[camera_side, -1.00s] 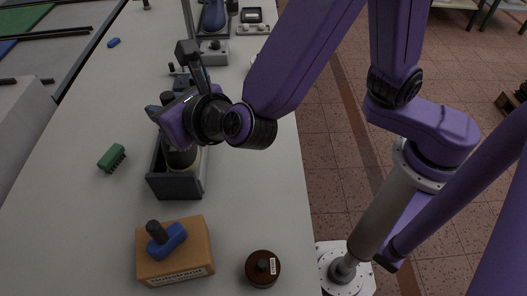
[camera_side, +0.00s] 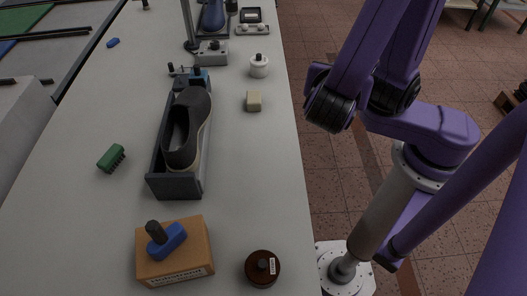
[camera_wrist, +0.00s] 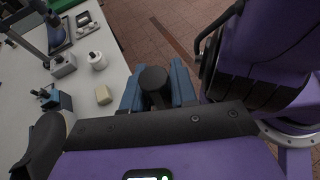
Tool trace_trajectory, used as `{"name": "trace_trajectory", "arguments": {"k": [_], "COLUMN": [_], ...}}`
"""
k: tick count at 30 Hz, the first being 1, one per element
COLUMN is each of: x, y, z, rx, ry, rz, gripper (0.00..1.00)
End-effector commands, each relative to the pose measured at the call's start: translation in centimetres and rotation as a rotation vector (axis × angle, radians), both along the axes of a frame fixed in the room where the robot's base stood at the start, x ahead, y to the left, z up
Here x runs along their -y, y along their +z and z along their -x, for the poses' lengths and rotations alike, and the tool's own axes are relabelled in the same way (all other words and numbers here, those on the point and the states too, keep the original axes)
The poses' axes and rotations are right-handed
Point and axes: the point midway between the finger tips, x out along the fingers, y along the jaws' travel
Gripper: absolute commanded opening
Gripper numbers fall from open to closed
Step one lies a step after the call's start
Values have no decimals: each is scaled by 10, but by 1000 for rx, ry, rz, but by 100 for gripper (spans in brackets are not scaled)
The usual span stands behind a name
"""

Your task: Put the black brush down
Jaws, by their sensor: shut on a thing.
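In the wrist view, my gripper (camera_wrist: 157,88) has its two blue fingers shut on the black brush (camera_wrist: 154,78). Only the brush's round dark top and a short part below it show; its bristles are hidden. Beneath it in that view is the tiled floor, just past the table edge. In the side view my arm is bent back to the right of the table, and neither the gripper nor the brush can be made out there. A dark shoe (camera_side: 187,128) lies in a grey holder (camera_side: 176,187) on the table.
A brown box (camera_side: 175,269) with a blue brush (camera_side: 167,241) on top and a round brown tin (camera_side: 262,269) stand at the front. A green brush (camera_side: 111,158) lies left. A cream block (camera_side: 254,101) and white jar (camera_side: 259,66) stand right of the shoe. Table between is clear.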

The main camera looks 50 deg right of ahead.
Motion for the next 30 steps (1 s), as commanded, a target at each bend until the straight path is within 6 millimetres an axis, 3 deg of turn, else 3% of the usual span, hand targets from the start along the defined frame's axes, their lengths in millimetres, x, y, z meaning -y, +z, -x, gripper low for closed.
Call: {"name": "trace_trajectory", "arguments": {"k": [12, 18, 23, 30], "x": [-1, -3, -12, -33], "y": [-43, -52, -64, -87], "z": [-2, -6, -29, -75], "rx": [-1, 0, -1, -1], "ry": [6, 4, -1, 2], "rz": [3, 1, 1, 1], "gripper": [0, 0, 0, 0]}}
